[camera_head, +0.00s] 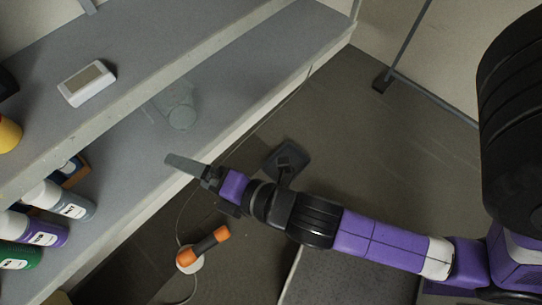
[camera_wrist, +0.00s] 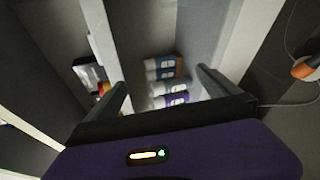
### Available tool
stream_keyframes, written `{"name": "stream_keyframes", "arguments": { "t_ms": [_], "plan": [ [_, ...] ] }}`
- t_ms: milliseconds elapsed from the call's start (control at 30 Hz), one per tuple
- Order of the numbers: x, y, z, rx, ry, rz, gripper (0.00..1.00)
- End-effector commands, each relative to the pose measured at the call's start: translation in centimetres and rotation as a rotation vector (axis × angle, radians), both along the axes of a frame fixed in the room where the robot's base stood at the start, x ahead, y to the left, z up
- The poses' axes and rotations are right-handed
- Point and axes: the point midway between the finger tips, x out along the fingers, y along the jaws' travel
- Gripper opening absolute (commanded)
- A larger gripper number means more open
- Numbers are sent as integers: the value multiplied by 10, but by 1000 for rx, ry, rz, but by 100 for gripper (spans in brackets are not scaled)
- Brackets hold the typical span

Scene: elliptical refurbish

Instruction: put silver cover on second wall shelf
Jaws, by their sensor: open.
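I cannot make out a silver cover for sure. A pale, see-through, rounded object (camera_head: 181,116) lies on the lower shelf board (camera_head: 245,88) in the head view; what it is I cannot tell. The upper shelf board (camera_head: 165,40) runs above it.
A white box-like device (camera_head: 86,83) sits on the upper board. Several bottles (camera_head: 40,228) stand at the lower left; bottles (camera_wrist: 166,82) also show beyond my fingers in the wrist view. An orange-and-black tool (camera_head: 204,248) lies on the floor with a cable. The right part of the boards is bare.

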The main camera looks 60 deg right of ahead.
Motion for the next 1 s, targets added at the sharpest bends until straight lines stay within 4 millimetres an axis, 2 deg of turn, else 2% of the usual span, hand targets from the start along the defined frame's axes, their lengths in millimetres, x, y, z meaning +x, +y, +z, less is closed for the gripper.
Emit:
{"name": "stream_keyframes", "arguments": {
  "t_ms": [33, 200, 400, 500, 700, 1000],
  "plan": [
    [-22, -3, -10, 139, 18, -26, 100],
    [-84, -10, -19, 651, 33, -144, 100],
    [-149, -25, -10, 1210, 28, -314, 100],
    [-171, -32, -2, 1417, 14, -382, 100],
    [-191, -40, 8, 1622, -9, -449, 100],
    [-192, -40, 9, 1640, -12, -454, 100]
  ]
}}
